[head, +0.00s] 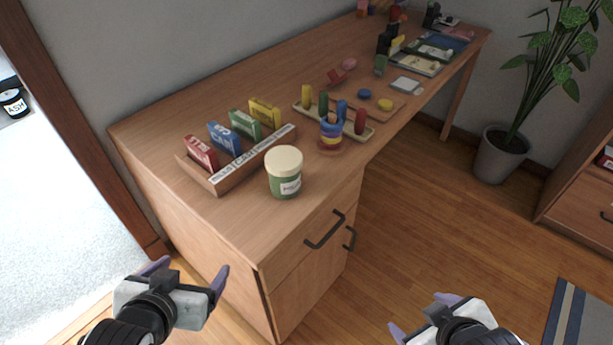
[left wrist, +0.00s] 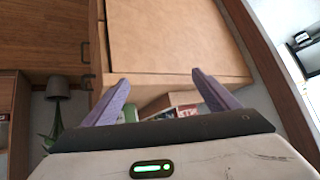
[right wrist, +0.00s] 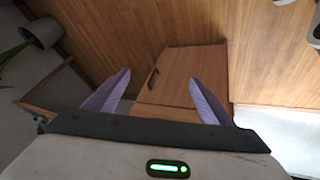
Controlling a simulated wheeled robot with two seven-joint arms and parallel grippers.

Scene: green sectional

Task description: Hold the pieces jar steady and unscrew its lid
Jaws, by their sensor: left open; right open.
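The pieces jar (head: 284,176) is green with a cream lid (head: 285,159) and a white label. It stands upright near the front edge of the wooden desk, with the lid on it. My left gripper (head: 190,276) is open and empty, in front of and below the desk's near left corner, apart from the jar. It also shows in the left wrist view (left wrist: 158,88). My right gripper (head: 422,312) is open and empty over the floor, right of the desk drawers. It also shows in the right wrist view (right wrist: 160,88). Neither gripper touches anything.
A wooden card rack (head: 220,182) with several coloured boxes stands left of the jar. A stack of coloured rings (head: 330,136) and a peg board (head: 361,135) stand behind it. Drawer handles (head: 324,231) stick out at the desk front. A potted plant (head: 497,155) stands right.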

